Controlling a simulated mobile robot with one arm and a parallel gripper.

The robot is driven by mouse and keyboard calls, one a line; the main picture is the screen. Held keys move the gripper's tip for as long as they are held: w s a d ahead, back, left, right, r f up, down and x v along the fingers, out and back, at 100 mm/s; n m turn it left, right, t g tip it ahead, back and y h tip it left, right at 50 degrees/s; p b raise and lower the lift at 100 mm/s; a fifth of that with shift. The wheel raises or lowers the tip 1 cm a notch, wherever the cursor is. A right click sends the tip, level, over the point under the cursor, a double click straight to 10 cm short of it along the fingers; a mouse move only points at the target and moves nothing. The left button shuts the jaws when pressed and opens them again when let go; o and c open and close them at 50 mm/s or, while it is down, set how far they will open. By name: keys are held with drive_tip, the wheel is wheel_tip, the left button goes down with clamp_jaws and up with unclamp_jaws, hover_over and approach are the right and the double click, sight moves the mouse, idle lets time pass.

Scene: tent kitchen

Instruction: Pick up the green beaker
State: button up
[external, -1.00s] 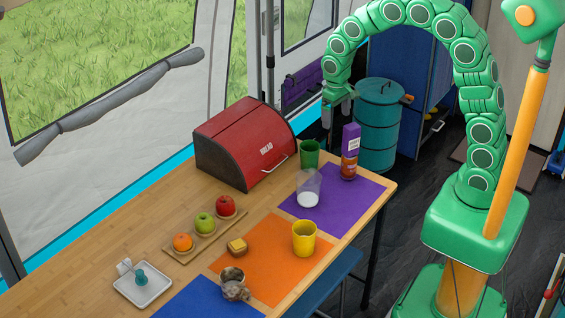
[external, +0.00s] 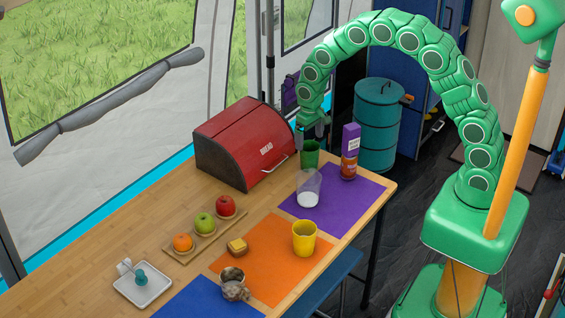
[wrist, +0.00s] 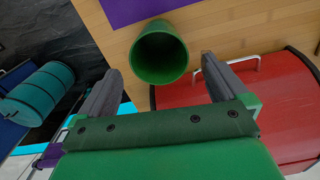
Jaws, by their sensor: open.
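The green beaker (external: 309,155) stands upright on the table beside the red bread box, behind the clear cup. In the wrist view the green beaker (wrist: 161,56) shows its open mouth, empty, just beyond and between my fingertips. My gripper (external: 311,130) is above the beaker in the external view, pointing down. In the wrist view my gripper (wrist: 160,75) is open, with one grey finger on each side and nothing held. Whether a finger touches the beaker cannot be told.
The red bread box (external: 242,145) stands close on the left of the beaker. A yellow cup (external: 304,238) is farther forward on the orange mat.

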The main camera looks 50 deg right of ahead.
sight(310, 148)
drive_tip(key=shift+s+f, duration=0.15)
drive_tip(key=shift+f, duration=2.5)
drive_tip(key=c, duration=1)
drive_tip(key=shift+o, duration=0.2)
drive_tip(key=shift+r, duration=0.1)
